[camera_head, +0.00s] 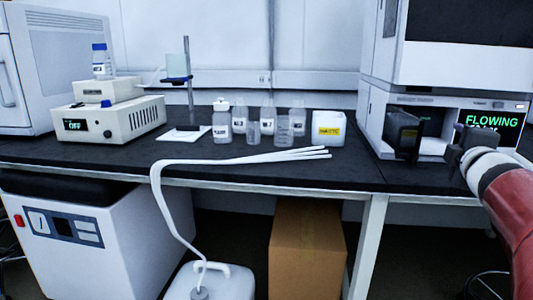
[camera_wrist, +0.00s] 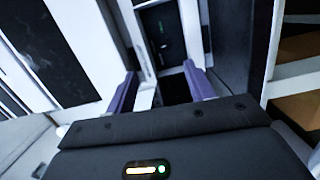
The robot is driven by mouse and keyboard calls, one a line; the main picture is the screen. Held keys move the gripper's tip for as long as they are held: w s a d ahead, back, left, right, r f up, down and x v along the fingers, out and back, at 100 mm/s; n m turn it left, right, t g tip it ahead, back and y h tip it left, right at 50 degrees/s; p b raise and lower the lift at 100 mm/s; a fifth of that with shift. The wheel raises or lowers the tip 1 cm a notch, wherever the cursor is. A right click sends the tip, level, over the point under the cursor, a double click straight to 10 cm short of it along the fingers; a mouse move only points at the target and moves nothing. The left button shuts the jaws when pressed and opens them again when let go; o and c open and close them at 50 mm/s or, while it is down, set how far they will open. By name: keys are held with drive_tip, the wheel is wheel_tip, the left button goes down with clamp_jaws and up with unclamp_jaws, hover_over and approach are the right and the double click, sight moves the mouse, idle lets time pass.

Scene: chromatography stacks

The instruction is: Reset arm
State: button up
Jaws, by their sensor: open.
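My gripper (camera_wrist: 162,88) is open in the wrist view, with its two purple-grey fingers apart and nothing between them. Beyond the fingers are a white panel edge and a dark recess of the instrument. In the head view my red and white arm comes in at the right edge, and its dark end is in front of the right-hand chromatography stack (camera_head: 445,70). The fingertips are hard to make out there. The stack's screen (camera_head: 492,121) reads "FLOWING" in green. A small dark door or compartment (camera_head: 403,133) stands out at the stack's lower front, left of my arm's end.
Several bottles and beakers (camera_head: 268,125) stand mid-bench beside a white box with a yellow label (camera_head: 328,128). White tubes (camera_head: 240,158) lie along the front edge and run down to a white jug (camera_head: 215,283). A device reading "OFF" (camera_head: 108,118) is at left.

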drive_tip(key=s+a+f+m+g+y+p, duration=0.1)
drive_tip(key=s+a+f+m+g+y, duration=0.1)
drive_tip(key=s+a+f, duration=0.5)
drive_tip(key=s+a+f+m+g+y+p, duration=0.2)
drive_tip(key=s+a+f+m+g, duration=0.3)
drive_tip(key=a, duration=0.7)
drive_tip(key=s+a+f+m+g+y+p, duration=0.1)
drive_tip(key=s+a+f+m+g+y, duration=0.1)
drive_tip(key=s+a+f+m+g, duration=0.2)
drive_tip(key=s+a+f+m, duration=0.2)
drive_tip(key=s+a+f, duration=0.2)
drive_tip(key=s+a, duration=0.1)
drive_tip(key=shift+a+f+y, duration=0.35)
drive_tip(key=shift+a+y, duration=0.05)
drive_tip(key=shift+a, duration=0.25)
drive_tip(key=shift+c, duration=0.2)
